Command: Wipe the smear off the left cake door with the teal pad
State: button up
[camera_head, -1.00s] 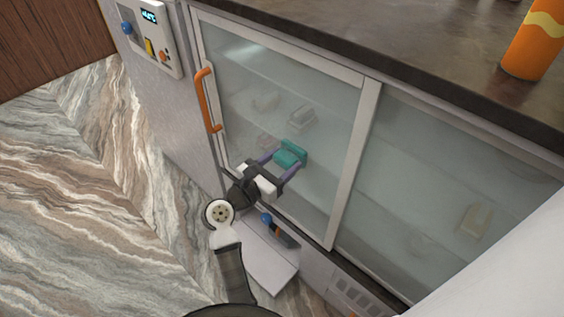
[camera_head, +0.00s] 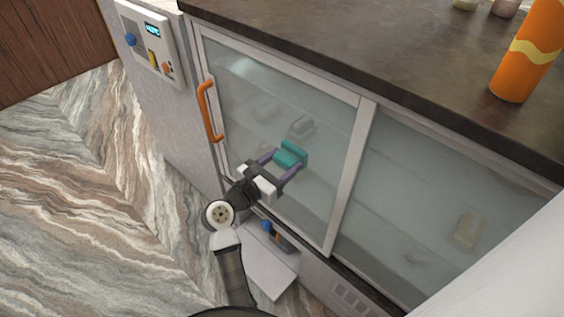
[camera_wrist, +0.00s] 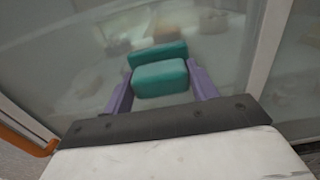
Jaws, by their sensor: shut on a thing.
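The left cake door (camera_head: 245,95) is a cloudy glass sliding panel in a pale frame, with an orange handle (camera_head: 208,112) on its left side. My gripper (camera_head: 283,166) is shut on the teal pad (camera_head: 290,154) in front of the lower middle of this door. In the wrist view the teal pad (camera_wrist: 160,78) sits between the two purple fingers, facing the glass. I cannot tell whether the pad touches the glass. The glass looks hazy, and I cannot make out a distinct smear apart from the haze and a pale glare near the top.
The right glass door (camera_head: 430,190) lies beyond the frame post. Blurred sweets show on shelves behind the glass. A dark countertop (camera_head: 390,50) overhangs above, with an orange bottle (camera_head: 525,55) on it. A control panel (camera_head: 150,40) is at the left. Marbled floor is open at left.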

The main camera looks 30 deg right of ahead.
jog(key=shift+s+d+f+b, duration=0.1)
jog(key=shift+f+b, duration=0.85)
jog(key=shift+f, duration=0.5)
jog(key=shift+d+f+b, duration=0.1)
jog(key=shift+f+b, duration=0.85)
jog(key=shift+f, duration=0.5)
jog(key=shift+r, duration=0.1)
jog(key=v, duration=0.6)
jog(key=shift+a, duration=0.2)
jog(key=shift+b+v, duration=0.35)
jog(key=shift+v, duration=1.1)
jog(key=shift+r, duration=0.1)
